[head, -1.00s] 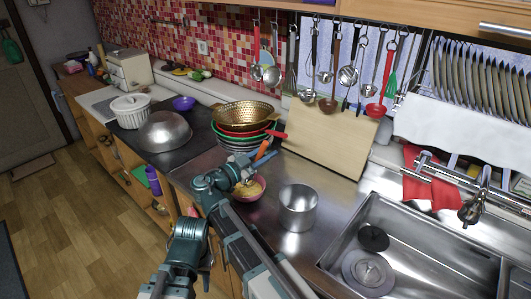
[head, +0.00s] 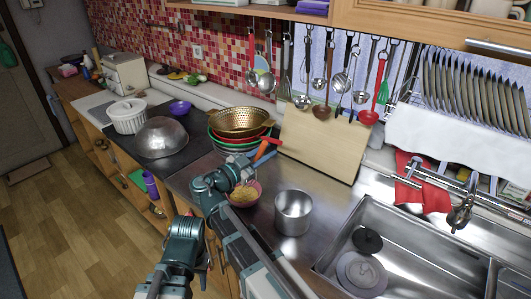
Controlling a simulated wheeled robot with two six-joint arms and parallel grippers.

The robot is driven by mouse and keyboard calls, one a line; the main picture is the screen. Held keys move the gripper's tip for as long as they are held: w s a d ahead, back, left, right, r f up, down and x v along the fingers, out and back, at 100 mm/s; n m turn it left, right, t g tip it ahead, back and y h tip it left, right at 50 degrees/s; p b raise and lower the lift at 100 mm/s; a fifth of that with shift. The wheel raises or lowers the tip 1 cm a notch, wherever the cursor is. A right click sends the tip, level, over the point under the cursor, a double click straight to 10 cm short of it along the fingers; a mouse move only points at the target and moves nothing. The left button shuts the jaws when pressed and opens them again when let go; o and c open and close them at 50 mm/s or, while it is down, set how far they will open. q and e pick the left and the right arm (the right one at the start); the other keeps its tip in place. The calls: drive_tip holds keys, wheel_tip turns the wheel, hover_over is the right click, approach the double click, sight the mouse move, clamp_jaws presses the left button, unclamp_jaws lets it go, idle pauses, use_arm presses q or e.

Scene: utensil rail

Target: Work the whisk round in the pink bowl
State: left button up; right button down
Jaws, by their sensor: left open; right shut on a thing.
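The pink bowl (head: 257,187) stands on the steel counter, with a yellowish mass inside. My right gripper (head: 258,161) is above the bowl's back edge, shut on the orange-handled whisk (head: 262,151). The handle leans up and to the right. The whisk's wire end is hidden behind my gripper, so I cannot tell how deep it sits in the bowl. My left gripper (head: 209,262) is open at the lower left, in front of the cabinets and well away from the bowl.
A steel pot (head: 293,213) stands close to the right of the bowl. Stacked colanders (head: 238,122) and a wooden board (head: 318,146) are behind. Utensils hang from the rail, including a red ladle (head: 368,117). The sink (head: 420,255) is at the right.

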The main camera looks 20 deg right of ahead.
wheel_tip(320, 180, up, 5)
drive_tip(key=p, duration=0.5)
